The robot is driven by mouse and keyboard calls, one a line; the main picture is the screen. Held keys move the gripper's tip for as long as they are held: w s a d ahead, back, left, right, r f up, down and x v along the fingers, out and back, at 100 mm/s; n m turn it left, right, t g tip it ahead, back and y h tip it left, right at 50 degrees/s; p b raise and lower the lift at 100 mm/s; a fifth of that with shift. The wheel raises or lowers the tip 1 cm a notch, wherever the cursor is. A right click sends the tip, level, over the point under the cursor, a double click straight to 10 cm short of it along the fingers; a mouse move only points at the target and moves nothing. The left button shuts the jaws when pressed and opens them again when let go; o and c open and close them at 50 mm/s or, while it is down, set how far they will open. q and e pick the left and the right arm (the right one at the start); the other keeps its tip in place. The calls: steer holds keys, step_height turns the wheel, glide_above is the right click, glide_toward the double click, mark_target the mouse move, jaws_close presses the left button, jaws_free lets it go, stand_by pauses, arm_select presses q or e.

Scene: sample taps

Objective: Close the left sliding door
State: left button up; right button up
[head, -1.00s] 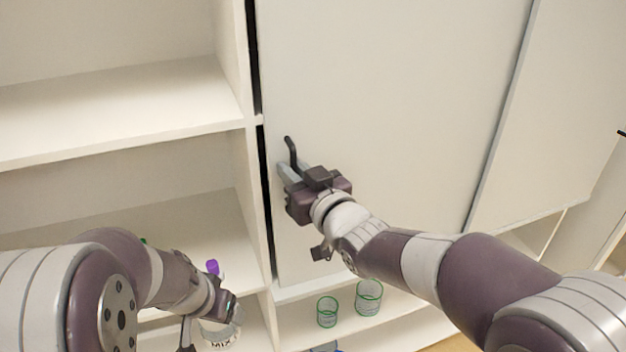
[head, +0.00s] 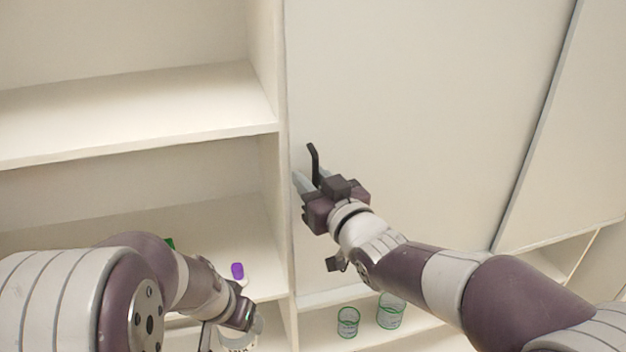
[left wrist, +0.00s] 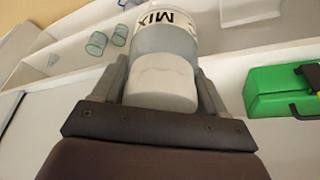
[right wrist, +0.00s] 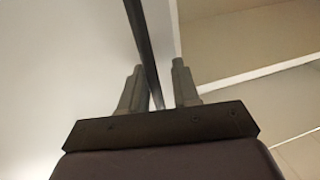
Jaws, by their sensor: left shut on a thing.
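The left sliding door (head: 420,90) is a large pale panel. Its left edge meets the shelf upright (head: 268,85), with no dark gap showing between them. Its dark bar handle (head: 313,160) stands near that edge. My right gripper (head: 306,184) is at the handle. In the right wrist view, the handle (right wrist: 142,40) runs between my parted right fingers (right wrist: 160,90), with space beside it. My left gripper (left wrist: 160,90) is shut on a white-capped jar (left wrist: 165,50) marked MIX, low at the left in the head view.
Open shelves (head: 130,105) lie left of the door. Two green-rimmed glass beakers (head: 348,322) stand on the shelf below it. A purple-capped item (head: 237,270) stands near my left wrist. A green box (left wrist: 280,92) shows in the left wrist view.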

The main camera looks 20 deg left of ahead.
steer(key=shift+d, duration=0.1)
arm_select(q)
step_height(320, 180, down, 2)
steer(key=shift+f+b, duration=0.1)
steer(key=shift+b, duration=0.95)
arm_select(e)
steer(key=v, duration=1.2)
arm_select(q)
steer(key=shift+d, duration=0.1)
